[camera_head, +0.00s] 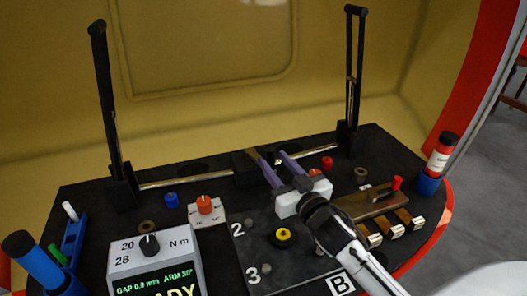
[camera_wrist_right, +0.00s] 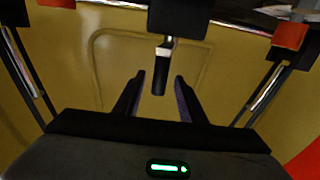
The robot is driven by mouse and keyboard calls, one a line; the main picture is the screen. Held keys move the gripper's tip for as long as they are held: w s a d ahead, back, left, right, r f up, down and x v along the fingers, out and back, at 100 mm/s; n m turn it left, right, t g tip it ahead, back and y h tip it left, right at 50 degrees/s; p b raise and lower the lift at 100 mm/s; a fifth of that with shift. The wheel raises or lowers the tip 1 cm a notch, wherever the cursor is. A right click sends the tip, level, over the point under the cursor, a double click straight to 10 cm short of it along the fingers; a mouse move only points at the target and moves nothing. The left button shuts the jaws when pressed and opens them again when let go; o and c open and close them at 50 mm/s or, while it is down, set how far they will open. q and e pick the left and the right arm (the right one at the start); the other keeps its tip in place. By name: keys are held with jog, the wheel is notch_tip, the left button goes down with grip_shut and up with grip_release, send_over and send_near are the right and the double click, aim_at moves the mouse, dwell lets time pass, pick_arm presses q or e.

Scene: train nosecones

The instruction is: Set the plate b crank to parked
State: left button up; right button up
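Plate B (camera_head: 305,270) is a dark panel on the console with a "B" label (camera_head: 340,284), numbers 2 and 3, and a yellow-centred black knob (camera_head: 283,235). I cannot tell for sure which part is its crank. My right gripper (camera_head: 268,154) reaches over the console toward the back rail, its two purple-grey fingers apart and empty. In the right wrist view, the fingers (camera_wrist_right: 158,78) stand open either side, as seen, of a black handle (camera_wrist_right: 159,82) on a short metal shaft, below a black block (camera_wrist_right: 178,18). Contact is not visible. My left gripper is not in view.
Two tall dark posts (camera_head: 103,90) flank a metal rail. A readout box (camera_head: 152,265) and red knob (camera_head: 204,205) stand left. A brass block with a red lever (camera_head: 395,184) and a red-and-white cylinder (camera_head: 440,155) stand right. The yellow wall is behind.

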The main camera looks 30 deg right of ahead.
jog(key=w, duration=0.6)
jog(key=shift+w+d, duration=0.35)
jog(key=shift+d, duration=0.05)
grip_shut()
